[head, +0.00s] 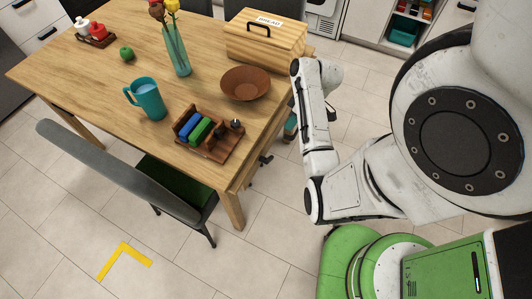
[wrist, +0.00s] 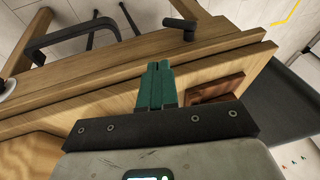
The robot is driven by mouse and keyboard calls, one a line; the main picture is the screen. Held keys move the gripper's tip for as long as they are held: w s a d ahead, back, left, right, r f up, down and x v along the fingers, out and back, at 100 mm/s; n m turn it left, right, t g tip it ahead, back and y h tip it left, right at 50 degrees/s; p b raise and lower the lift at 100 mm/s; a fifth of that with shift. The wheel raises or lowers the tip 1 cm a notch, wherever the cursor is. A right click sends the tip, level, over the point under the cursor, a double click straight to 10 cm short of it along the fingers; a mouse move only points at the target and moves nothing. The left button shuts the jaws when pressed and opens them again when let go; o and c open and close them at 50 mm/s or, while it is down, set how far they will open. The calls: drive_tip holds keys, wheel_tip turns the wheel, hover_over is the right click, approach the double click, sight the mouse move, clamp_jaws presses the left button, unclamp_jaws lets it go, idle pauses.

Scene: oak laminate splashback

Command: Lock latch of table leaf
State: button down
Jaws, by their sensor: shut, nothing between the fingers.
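The wooden table (head: 100,68) has an edge that crosses the wrist view as stacked wooden strips (wrist: 225,45). A short black lever with a rounded end (wrist: 181,27), which looks like the latch, sticks out at this edge. A small black part also shows below the table's right edge in the head view (head: 265,160). My gripper (wrist: 158,68) has teal fingers, shut together and empty. Its tips lie just short of the lever in the wrist view, apart from it in the picture. In the head view my gripper (head: 290,127) is mostly hidden behind my arm, beside the table's right edge.
A bent black bar (wrist: 85,28) is left of the lever. The wooden caddy (head: 212,150), brown bowl (head: 245,84), bread box (head: 262,48), teal mug (head: 150,98) and vase (head: 176,50) stand on the table. A grey chair (head: 115,165) is at the front.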

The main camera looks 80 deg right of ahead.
drive_tip(key=shift+w, duration=0.1)
approach(271, 156)
wheel_tip(271, 156, down, 3)
drive_tip(key=w+d, duration=0.2)
drive_tip(key=shift+w+a+f+p, duration=0.1)
drive_tip(key=shift+a+f+p, duration=0.5)
drive_tip(key=shift+a+f, duration=0.8)
